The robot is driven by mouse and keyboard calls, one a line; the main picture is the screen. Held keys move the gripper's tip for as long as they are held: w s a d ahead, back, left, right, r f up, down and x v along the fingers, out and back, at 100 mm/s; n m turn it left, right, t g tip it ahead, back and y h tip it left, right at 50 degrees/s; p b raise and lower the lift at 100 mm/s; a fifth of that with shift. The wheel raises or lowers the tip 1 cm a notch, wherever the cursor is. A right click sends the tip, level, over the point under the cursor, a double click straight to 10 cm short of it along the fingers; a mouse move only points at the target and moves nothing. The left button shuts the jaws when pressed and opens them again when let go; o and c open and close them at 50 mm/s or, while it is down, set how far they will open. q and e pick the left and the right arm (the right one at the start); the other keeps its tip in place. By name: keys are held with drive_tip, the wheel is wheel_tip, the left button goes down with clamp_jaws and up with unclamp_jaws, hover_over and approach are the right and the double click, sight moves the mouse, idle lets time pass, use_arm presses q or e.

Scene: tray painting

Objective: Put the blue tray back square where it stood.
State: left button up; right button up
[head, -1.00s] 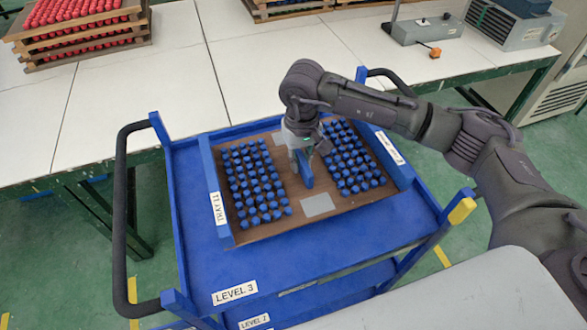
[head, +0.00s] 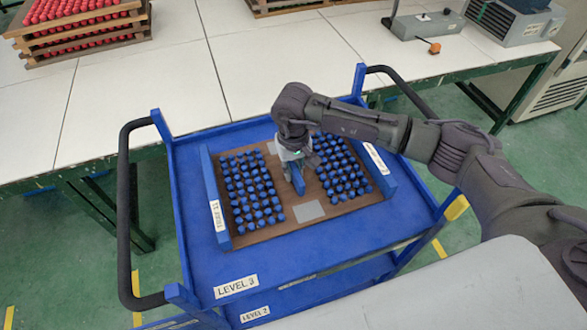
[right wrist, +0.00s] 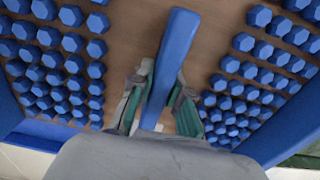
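The tray has a brown base (head: 262,236), blue side rails (head: 210,180) and a raised blue centre handle (head: 297,181). It is over the top shelf of the blue cart (head: 330,238), its sides roughly in line with the cart's. I cannot tell whether it rests fully on the shelf. My right gripper (head: 293,168) comes down over the tray's middle. In the right wrist view, its fingers (right wrist: 160,95) lie close on both sides of the handle (right wrist: 172,60), shut on it. My left gripper is not in view.
Several blue pieces (head: 250,190) stand in two blocks on the tray. The cart has black side handles (head: 124,220) and corner posts. A white table (head: 130,95) lies behind, holding a stack of red-filled trays (head: 85,40). Bare shelf shows in front of the tray.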

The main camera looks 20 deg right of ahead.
sight(293, 166)
drive_tip(key=o, duration=0.4)
drive_tip(key=shift+r, duration=0.5)
wheel_tip(293, 166, up, 11)
drive_tip(key=b, duration=0.3)
drive_tip(key=shift+r, duration=0.15)
